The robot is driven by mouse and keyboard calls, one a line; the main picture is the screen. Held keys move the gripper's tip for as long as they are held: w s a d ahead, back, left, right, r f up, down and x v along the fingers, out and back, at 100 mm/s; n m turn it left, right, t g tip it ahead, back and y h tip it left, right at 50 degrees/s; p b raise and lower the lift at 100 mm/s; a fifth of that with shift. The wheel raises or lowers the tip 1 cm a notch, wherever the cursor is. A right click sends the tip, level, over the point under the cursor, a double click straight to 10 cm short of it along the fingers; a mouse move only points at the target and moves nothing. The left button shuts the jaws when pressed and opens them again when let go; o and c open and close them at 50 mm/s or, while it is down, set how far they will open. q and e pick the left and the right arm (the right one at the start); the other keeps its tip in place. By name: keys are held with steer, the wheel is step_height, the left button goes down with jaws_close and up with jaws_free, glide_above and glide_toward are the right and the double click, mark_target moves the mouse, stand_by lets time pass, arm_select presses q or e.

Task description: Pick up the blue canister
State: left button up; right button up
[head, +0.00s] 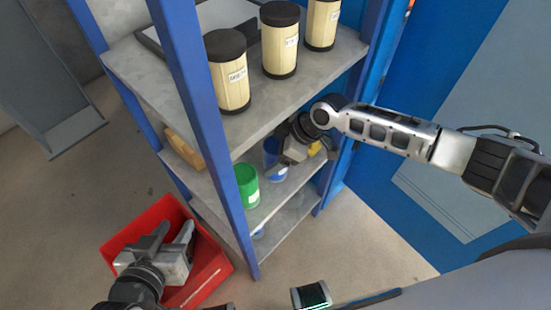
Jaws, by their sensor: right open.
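A blue canister (271,151) stands on the shelf's middle board, behind a green canister (247,186). My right gripper (289,157) reaches in from the right and is at the canister, covering part of it. It is open; I cannot tell whether its fingers are around the canister or beside it. My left gripper (175,233) is over the red crate at the lower left, with its fingers apart and nothing between them.
The blue-framed shelf (186,80) has posts close to my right arm. Several cream canisters with dark lids (229,72) stand on its top board. A tan object (184,149) lies on the middle board. A red crate (130,232) sits on the floor. Blue panels stand at right.

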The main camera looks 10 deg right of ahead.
steer(key=shift+a+f, duration=0.1)
steer(key=shift+f, duration=0.05)
steer(key=c, duration=1.4)
steer(key=shift+o, duration=0.2)
steer(key=shift+w, duration=0.1)
